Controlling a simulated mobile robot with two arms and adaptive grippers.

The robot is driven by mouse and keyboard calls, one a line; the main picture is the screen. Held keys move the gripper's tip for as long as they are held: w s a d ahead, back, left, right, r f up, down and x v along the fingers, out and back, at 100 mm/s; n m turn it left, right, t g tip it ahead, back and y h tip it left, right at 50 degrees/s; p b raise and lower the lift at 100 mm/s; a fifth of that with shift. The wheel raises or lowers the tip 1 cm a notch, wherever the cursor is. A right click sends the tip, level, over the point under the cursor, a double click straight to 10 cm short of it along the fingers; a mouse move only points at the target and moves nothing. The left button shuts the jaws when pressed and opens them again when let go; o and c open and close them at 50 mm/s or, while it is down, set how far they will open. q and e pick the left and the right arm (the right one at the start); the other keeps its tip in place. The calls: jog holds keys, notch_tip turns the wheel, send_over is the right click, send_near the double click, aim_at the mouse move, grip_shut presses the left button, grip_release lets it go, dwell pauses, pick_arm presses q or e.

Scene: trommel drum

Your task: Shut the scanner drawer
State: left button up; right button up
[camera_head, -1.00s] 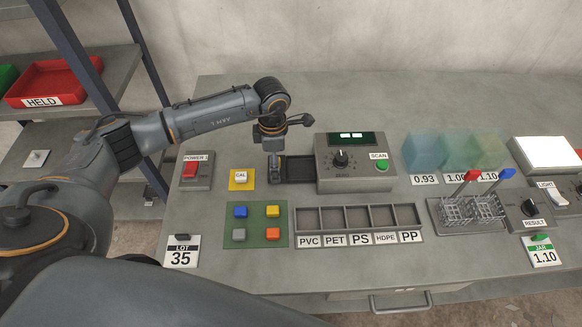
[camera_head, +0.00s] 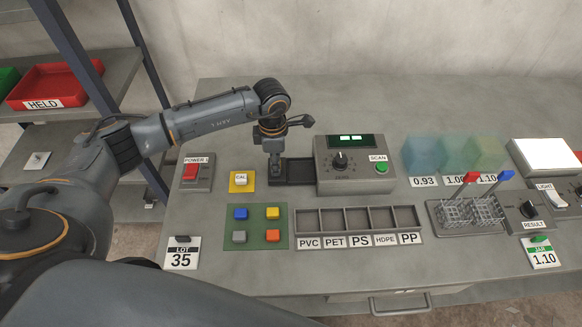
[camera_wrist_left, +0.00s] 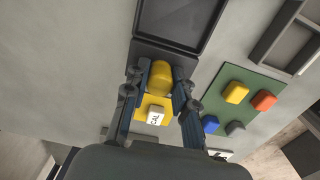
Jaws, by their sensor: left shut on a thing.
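The scanner (camera_head: 356,165) is a grey box with a dial, a lit display and a green SCAN button. Its dark drawer (camera_head: 299,172) sticks out to the left, open, its tray looking empty. My left gripper (camera_head: 275,178) is at the drawer's outer left end, pointing down. In the left wrist view, the left gripper's fingers (camera_wrist_left: 160,84) are shut on a yellow rounded handle (camera_wrist_left: 160,76) at the end of the drawer (camera_wrist_left: 178,22). The gripper hides this handle in the head view. My right gripper is not in view.
A white CAL block (camera_head: 241,178) on a yellow pad and a POWER switch (camera_head: 193,172) stand left of the gripper. A green mat (camera_head: 257,226) with coloured blocks and a sorting tray (camera_head: 358,240) lie in front. The bench behind the drawer is clear.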

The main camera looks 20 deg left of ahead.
aim_at(306, 172)
pick_arm(q)
jog(key=shift+s+f, duration=0.25)
jog(key=shift+f, duration=0.2)
jog(key=shift+w+d+b, duration=0.55)
jog(key=shift+w+d, duration=0.05)
jog(key=shift+d, duration=0.6)
jog(key=shift+w+d+b, duration=0.55)
jog(key=shift+d, duration=0.7)
jog(key=shift+w+d+b, duration=0.55)
jog(key=shift+w+d, duration=0.05)
jog(key=shift+d, duration=0.6)
jog(key=o, duration=1.7)
jog(key=shift+w, duration=0.25)
jog(key=shift+r, duration=0.1)
jog(key=shift+r, duration=0.1)
